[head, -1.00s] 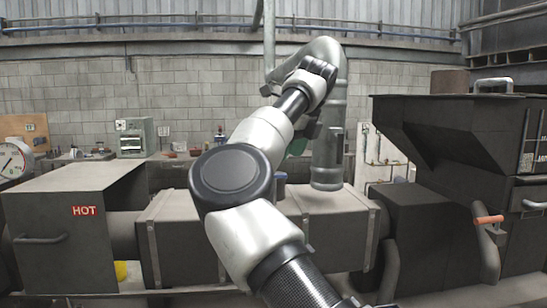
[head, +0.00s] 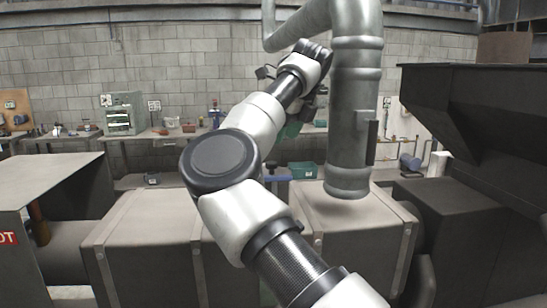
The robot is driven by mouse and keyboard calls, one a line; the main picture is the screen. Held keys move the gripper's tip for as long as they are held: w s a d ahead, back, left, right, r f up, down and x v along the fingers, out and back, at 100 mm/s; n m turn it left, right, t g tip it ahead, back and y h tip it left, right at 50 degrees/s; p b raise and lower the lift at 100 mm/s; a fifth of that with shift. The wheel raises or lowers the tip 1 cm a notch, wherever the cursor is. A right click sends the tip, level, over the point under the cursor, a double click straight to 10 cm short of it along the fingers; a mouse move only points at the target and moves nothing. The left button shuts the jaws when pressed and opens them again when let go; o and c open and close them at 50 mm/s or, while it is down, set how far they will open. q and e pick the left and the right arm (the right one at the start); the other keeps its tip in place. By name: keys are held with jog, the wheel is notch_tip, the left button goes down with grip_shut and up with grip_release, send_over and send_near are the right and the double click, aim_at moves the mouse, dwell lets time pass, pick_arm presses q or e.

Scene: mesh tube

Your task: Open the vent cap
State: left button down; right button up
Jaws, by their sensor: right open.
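No part is clearly recognizable as the vent cap. A grey vertical duct (head: 352,110) hangs with its lower end just above a boxy metal housing (head: 355,225), and a dark narrow plate (head: 371,142) is on its right side. A small blue part (head: 277,178) shows by the housing's top, partly hidden by my arm. My right arm reaches up from the bottom. Its gripper (head: 308,106) is open, left of the duct, and mostly hidden behind the wrist; I see nothing held in it. My left gripper is out of view.
A dark hopper (head: 445,110) stands close on the right. A dark box with a flat top (head: 50,180) and a red label stands at left. A workbench (head: 160,135) with a small machine (head: 124,115) and a green bin (head: 301,169) are behind the housing.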

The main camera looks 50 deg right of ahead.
aim_at(272, 162)
jog(key=p+x, duration=0.1)
jog(key=x, duration=0.6)
jog(key=shift+w+f+p, duration=0.1)
jog(key=shift+w+p, duration=0.1)
jog(key=shift+p, duration=0.2)
jog(key=shift+f, duration=0.4)
jog(key=shift+w, duration=0.1)
grip_shut()
